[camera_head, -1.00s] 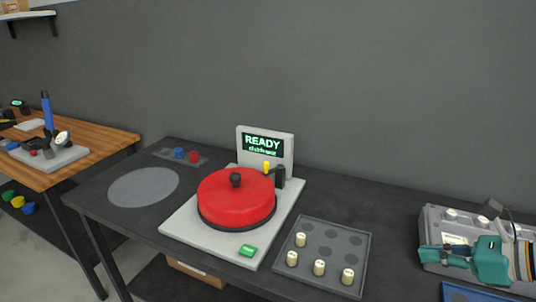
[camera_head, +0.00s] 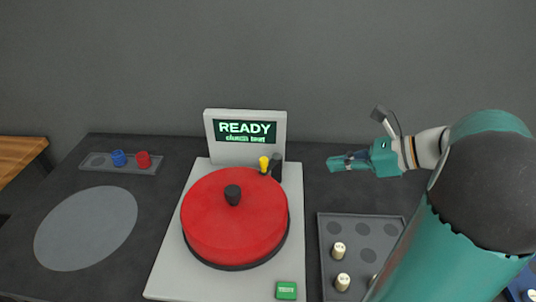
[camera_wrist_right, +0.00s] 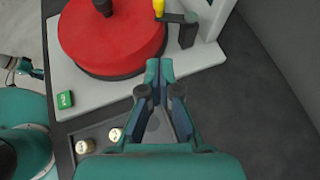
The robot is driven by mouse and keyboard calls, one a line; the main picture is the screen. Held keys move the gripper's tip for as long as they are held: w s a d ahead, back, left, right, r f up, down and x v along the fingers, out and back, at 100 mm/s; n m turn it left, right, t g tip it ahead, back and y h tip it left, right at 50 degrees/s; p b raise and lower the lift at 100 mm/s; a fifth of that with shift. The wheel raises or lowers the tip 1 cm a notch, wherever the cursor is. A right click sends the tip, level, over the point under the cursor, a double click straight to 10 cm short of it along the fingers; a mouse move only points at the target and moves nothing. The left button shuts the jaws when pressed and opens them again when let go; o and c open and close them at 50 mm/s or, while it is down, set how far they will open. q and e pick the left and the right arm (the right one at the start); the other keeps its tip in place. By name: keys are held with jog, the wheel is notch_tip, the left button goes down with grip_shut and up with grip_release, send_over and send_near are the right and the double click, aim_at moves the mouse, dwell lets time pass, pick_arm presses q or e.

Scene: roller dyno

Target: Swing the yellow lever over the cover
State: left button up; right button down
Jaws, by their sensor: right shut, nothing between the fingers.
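The yellow lever (camera_head: 263,164) stands at the back right edge of the round red cover (camera_head: 235,217), beside a dark post (camera_head: 276,167). The cover has a black knob on top and sits on a light grey base (camera_head: 172,270). My right gripper (camera_head: 332,162) is to the right of the lever, apart from it, shut and empty. In the right wrist view the shut fingertips (camera_wrist_right: 159,64) point toward the lever (camera_wrist_right: 159,7) and its dark arm, with a gap between.
A display reading READY (camera_head: 246,131) rises behind the cover. A green button (camera_head: 286,290) is on the base's front right. A tray (camera_head: 327,215) with cream cylinders lies to the right. A small tray (camera_head: 98,161) holds blue and red pieces. A grey disc (camera_head: 86,228) lies left.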

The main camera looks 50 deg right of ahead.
send_near(266, 167)
notch_tip(266, 167, down, 3)
jog(key=shift+w+a+p, duration=0.2)
jog(key=shift+w+p, duration=0.05)
jog(key=shift+w, duration=0.9)
jog(key=shift+w+a+p, duration=0.15)
jog(key=shift+w+p, duration=0.1)
jog(key=shift+w, duration=0.85)
